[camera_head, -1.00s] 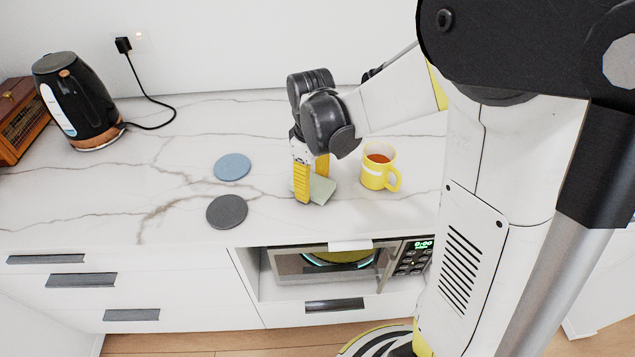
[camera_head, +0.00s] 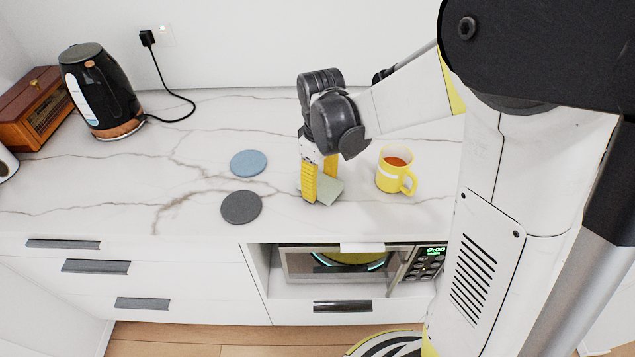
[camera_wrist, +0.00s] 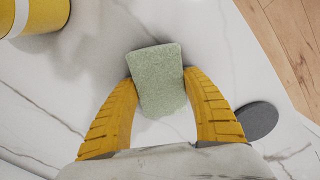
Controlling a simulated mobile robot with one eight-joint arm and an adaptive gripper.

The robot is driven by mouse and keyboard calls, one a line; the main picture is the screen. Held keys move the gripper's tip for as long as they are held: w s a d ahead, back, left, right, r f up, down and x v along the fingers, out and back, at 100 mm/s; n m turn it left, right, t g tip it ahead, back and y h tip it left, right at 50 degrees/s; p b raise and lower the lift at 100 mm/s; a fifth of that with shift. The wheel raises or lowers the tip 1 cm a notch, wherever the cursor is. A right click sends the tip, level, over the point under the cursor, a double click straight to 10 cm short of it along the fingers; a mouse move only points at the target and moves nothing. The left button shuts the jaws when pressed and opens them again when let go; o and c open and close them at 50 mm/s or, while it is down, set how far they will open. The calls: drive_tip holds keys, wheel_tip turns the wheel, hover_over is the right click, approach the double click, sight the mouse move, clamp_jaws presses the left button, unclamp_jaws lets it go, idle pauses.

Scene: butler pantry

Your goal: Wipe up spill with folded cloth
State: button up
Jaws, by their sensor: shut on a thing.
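The folded cloth (camera_head: 330,189) is pale green and lies at the counter surface between the coasters and the yellow mug. My gripper (camera_head: 320,187) points down with its yellow fingers on either side of the cloth, shut on it. In the wrist view the cloth (camera_wrist: 158,85) sits between both fingertips, its speckled face showing. Whether it presses flat on the counter is hard to tell. I cannot make out a distinct spill; grey shading on the marble near the cloth may be shadow, and the fingers and cloth hide some of the surface.
A yellow mug (camera_head: 391,181) with reddish-brown liquid stands close right of my gripper. A blue coaster (camera_head: 248,163) and dark grey coaster (camera_head: 241,207) lie to its left. A black kettle (camera_head: 101,92) and wooden box (camera_head: 36,108) stand far left. A microwave (camera_head: 345,263) sits below the counter.

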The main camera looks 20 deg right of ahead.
sight(334, 183)
drive_tip(key=shift+s+d, duration=0.3)
drive_tip(key=shift+d, duration=0.5)
drive_tip(key=shift+s+d, duration=0.25)
drive_tip(key=shift+d, duration=0.55)
drive_tip(key=shift+a, duration=0.1)
drive_tip(key=shift+w+a, duration=0.35)
drive_tip(key=shift+a, duration=0.55)
drive_tip(key=shift+r, duration=0.1)
wheel_tip(334, 183, up, 8)
drive_tip(key=p, duration=0.6)
